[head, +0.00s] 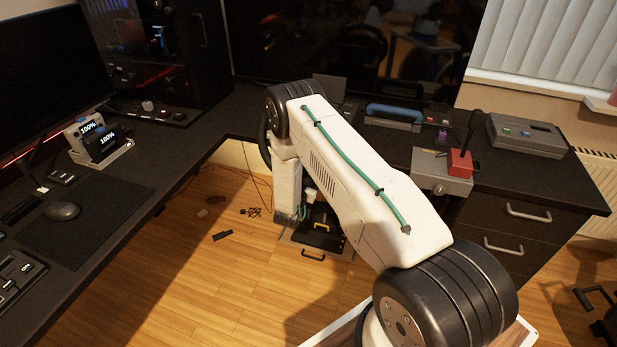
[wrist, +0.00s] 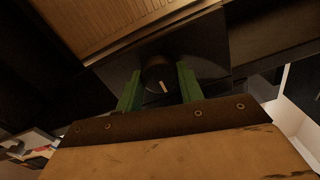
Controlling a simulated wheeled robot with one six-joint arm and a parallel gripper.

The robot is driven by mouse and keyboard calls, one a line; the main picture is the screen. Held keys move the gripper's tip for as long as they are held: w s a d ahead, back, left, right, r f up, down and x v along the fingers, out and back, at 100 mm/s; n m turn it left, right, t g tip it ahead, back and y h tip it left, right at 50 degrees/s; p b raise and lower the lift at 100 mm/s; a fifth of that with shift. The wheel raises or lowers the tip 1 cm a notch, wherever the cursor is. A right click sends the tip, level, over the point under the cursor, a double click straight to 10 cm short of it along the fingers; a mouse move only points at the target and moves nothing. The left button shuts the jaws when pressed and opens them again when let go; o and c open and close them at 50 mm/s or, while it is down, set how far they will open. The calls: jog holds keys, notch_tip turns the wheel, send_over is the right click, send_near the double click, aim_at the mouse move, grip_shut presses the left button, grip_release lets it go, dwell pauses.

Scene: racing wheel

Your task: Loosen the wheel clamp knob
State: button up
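The clamp knob (wrist: 158,76) is dark and round with a white line on its face, seen in the middle of the wrist view against a dark panel. My gripper (wrist: 160,82) has two green fingers, one on each side of the knob. Their inner edges line up with the knob's sides; I cannot tell whether they press on it or stand just clear. In the head view my arm hides the knob, and the fingers cannot be made out. Part of a dark wheel rim (head: 264,140) shows at the desk edge, left of my arm.
A dark desk (head: 225,115) runs along the left and back, with a mouse (head: 62,211) on the left part. A grey box with a red shifter (head: 460,163) stands right of my arm. A pedal unit (head: 318,238) lies on the wooden floor below; floor to its left is mostly clear.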

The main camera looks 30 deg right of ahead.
jog(key=shift+n, duration=0.3)
jog(key=shift+w+a+f+n, duration=0.1)
jog(key=shift+n, duration=7.6)
jog(key=o, duration=1)
